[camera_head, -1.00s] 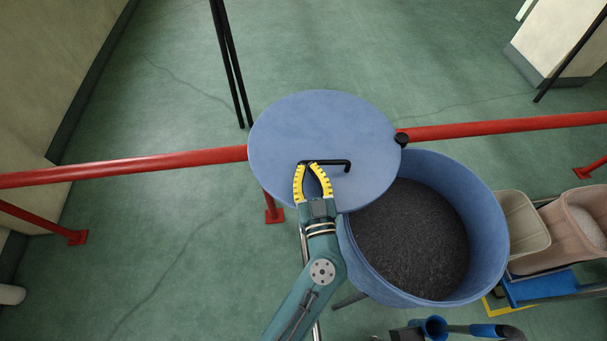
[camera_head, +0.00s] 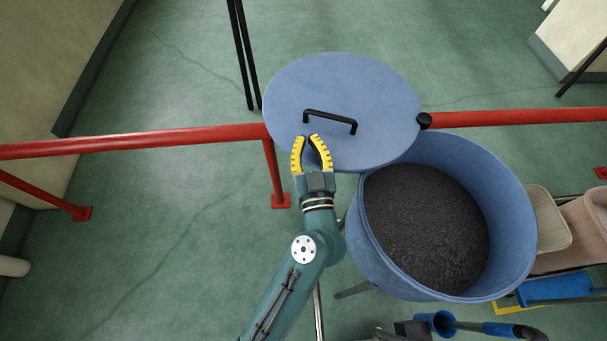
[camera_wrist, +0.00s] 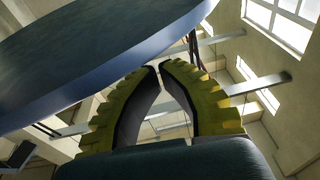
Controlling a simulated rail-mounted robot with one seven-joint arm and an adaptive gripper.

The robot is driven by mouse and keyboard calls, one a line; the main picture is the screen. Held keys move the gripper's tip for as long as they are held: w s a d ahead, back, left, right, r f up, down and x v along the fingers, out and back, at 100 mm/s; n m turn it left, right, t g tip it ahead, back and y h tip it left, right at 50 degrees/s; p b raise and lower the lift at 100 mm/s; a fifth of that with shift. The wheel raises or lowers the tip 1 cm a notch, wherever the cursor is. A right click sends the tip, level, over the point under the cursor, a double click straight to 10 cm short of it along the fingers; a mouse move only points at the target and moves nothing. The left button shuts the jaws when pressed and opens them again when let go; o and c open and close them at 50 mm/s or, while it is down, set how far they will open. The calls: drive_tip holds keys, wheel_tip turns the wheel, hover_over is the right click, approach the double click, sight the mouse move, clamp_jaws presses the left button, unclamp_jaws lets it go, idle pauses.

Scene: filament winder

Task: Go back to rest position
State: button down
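My gripper (camera_head: 308,138), with yellow-edged curved fingers, is empty at the near side of the round blue lid (camera_head: 300,87). Its fingertips are close together with a narrow gap between them. The black handle (camera_head: 330,119) on the lid is free, just beyond the fingertips. In the wrist view, my gripper (camera_wrist: 160,68) is below the lid's edge (camera_wrist: 130,58) in the picture, with nothing between the fingers. The lid is swung aside from the blue drum (camera_head: 518,215), which is open and holds dark granular material (camera_head: 425,230).
A red rail (camera_head: 130,143) runs across behind my gripper; its post (camera_head: 275,175) stands close to my arm. A black pivot knob (camera_head: 424,121) is at the lid's right edge. Beige bins (camera_head: 550,217) stand at right.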

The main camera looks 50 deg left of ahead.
drive_tip(key=s+d+f+b, duration=0.1)
drive_tip(key=s+d, duration=0.5)
drive_tip(key=s, duration=0.1)
drive_tip(key=shift+f, duration=0.2)
